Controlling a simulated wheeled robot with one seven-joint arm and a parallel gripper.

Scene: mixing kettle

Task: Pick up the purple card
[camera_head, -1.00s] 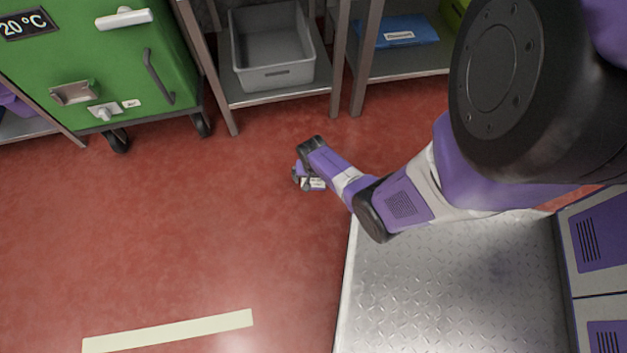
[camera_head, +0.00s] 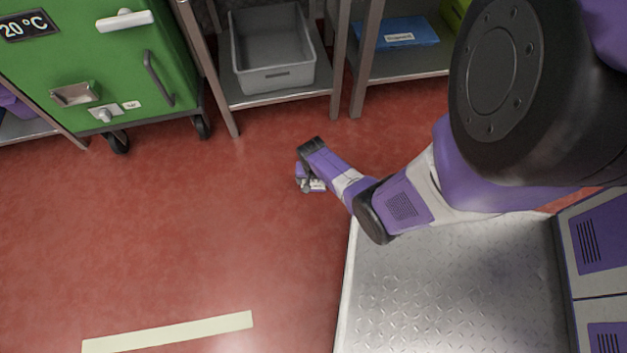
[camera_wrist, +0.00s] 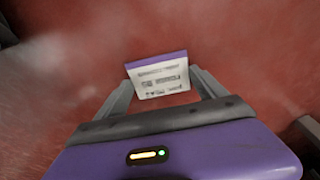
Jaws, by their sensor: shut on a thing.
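The purple card (camera_wrist: 158,77) shows in the wrist view as a white card with a purple top band and printed text. It sits between the fingertips of my gripper (camera_wrist: 160,92), which is shut on it. Behind the card only red floor shows. In the head view my gripper (camera_head: 308,185) hangs over the red floor, left of the metal platform. The card is too small there to tell apart clearly from the gripper.
A green cabinet (camera_head: 100,70) on wheels stands at the upper left. A shelf with a grey bin (camera_head: 272,78) and a shelf with a blue item (camera_head: 405,32) stand at the back. My metal platform (camera_head: 450,290) is at the lower right. The floor (camera_head: 190,230) is clear to the left.

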